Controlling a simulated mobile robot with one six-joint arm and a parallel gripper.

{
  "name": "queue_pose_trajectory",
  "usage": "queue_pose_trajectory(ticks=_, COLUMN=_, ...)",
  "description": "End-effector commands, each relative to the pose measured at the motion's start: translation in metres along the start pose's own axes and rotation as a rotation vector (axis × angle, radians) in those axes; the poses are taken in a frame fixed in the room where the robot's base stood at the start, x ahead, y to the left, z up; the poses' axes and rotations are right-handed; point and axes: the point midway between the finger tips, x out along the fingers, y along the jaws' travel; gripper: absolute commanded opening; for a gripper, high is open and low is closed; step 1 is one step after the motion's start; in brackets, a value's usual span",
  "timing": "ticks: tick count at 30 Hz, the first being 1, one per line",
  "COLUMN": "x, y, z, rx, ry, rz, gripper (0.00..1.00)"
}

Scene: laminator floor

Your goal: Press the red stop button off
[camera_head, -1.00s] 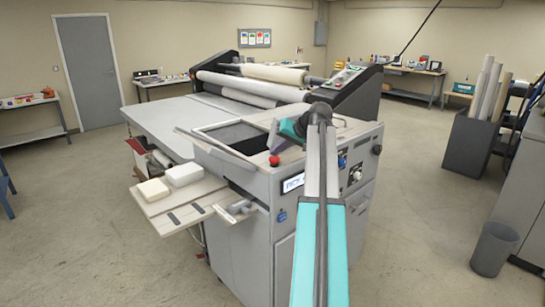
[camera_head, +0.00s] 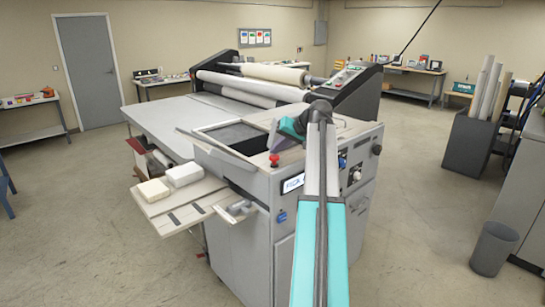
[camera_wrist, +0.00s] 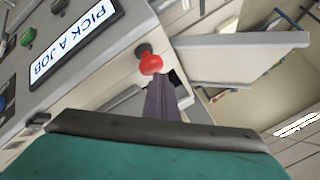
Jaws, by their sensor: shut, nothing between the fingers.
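The red stop button (camera_head: 274,158) stands on the near corner of the grey machine's top, with a round cap on a narrower neck. It also shows in the wrist view (camera_wrist: 150,62), just beyond my fingertips. My gripper (camera_head: 272,144) is above and slightly behind the button in the head view, angled down from the teal wrist. In the wrist view its dark fingers (camera_wrist: 158,80) are together and empty, their tips overlapping the lower edge of the red cap. I cannot tell whether they touch it.
The grey machine (camera_head: 240,240) carries a display (camera_head: 292,184), which reads "PICK A JOB" in the wrist view (camera_wrist: 75,40), and other knobs and buttons. An open recess (camera_head: 232,136) lies behind the red button. A side shelf (camera_head: 180,215) holds two pale blocks.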

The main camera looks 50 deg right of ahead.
Motion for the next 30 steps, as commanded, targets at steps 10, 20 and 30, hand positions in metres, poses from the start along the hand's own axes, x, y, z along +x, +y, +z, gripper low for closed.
queue_pose_trajectory(ticks=10, x=-0.017, y=-0.013, z=-0.013, rx=0.0, ry=0.001, rz=0.0, gripper=0.0)
queue_pose_trajectory(ticks=20, x=-0.032, y=-0.024, z=-0.024, rx=0.0, ry=0.0, rz=0.0, gripper=0.0)
queue_pose_trajectory(ticks=30, x=-0.04, y=-0.03, z=-0.029, rx=0.0, ry=0.0, rz=-0.001, gripper=0.0)
